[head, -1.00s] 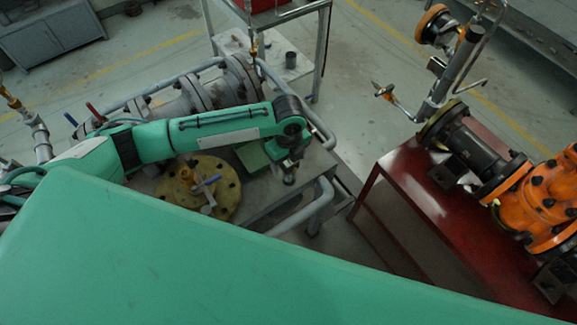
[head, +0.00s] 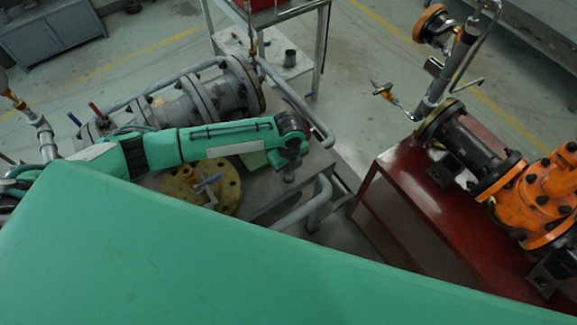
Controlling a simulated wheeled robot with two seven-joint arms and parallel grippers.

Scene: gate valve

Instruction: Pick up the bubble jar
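I cannot make out a bubble jar with certainty. A small dark grey cylindrical container (head: 290,58) stands upright on a white shelf (head: 272,70) at the top middle; whether it is the jar is unclear. My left gripper (head: 289,174) points down over the right end of the grey workbench, below and well apart from that container in the picture. Its fingers are small and dark, and their opening cannot be read. I see nothing held in it. My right gripper is not in view.
Grey flanged pipework (head: 205,97) lies along the bench behind my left arm. A yellow flange (head: 222,188) with a blue-handled valve sits partly under the arm. A red stand (head: 425,205) bears an orange valve (head: 548,195) at right. Floor is open between bench and stand.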

